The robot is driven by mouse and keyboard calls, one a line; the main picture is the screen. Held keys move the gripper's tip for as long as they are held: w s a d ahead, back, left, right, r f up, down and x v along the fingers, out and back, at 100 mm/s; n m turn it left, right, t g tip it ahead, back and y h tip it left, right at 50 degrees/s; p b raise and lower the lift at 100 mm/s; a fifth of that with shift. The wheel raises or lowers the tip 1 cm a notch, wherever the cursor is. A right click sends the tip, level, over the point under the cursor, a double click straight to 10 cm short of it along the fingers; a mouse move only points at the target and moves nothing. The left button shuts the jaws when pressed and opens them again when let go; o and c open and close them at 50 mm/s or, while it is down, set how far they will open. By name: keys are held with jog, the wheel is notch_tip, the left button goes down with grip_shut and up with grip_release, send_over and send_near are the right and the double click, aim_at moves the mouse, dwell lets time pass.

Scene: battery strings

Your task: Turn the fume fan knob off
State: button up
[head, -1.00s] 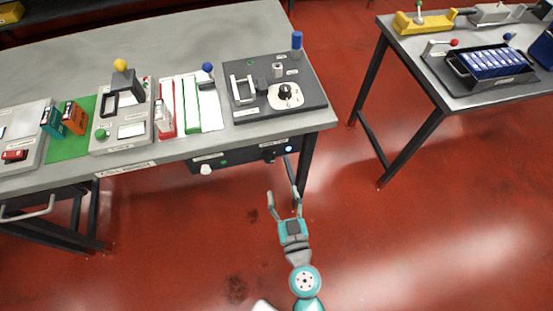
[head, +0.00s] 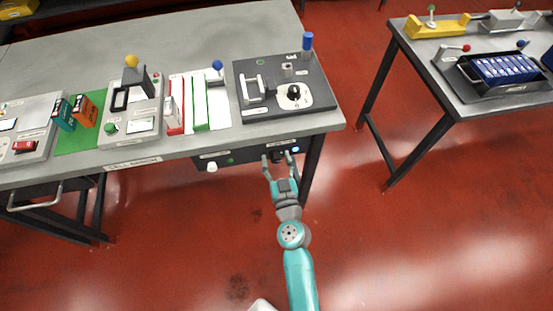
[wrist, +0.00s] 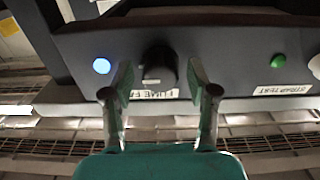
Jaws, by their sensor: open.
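The fume fan knob (wrist: 158,62) is a dark round knob on the black panel under the bench's front edge, in the wrist view. A partly covered "FUME FA…" label (wrist: 158,94) is beside it. A blue lamp (wrist: 102,65) glows near the knob and also shows in the head view (head: 295,150). My gripper (wrist: 160,78) is open, with one finger on each side of the knob; I cannot tell whether they touch it. In the head view my gripper (head: 276,157) is at the panel, and the knob is mostly hidden there.
The black panel (head: 240,157) also carries a green button (wrist: 278,61), a "STRAP TEST" label (wrist: 283,89) and a white knob (head: 212,167). The bench's front edge is just above my gripper. A bench leg (head: 312,170) stands close on the right. The red floor in front is clear.

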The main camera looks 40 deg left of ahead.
jog(key=shift+w, duration=0.1)
grip_shut()
jog(key=shift+m, duration=0.3)
jog(key=m, duration=0.3)
jog(key=shift+m, duration=0.3)
jog(key=m, duration=0.4)
jog(key=shift+m, duration=0.3)
jog(key=m, duration=0.4)
jog(key=shift+m, duration=0.3)
jog(key=m, duration=0.4)
jog(key=shift+w+f+m, duration=0.1)
jog(key=shift+m, duration=0.2)
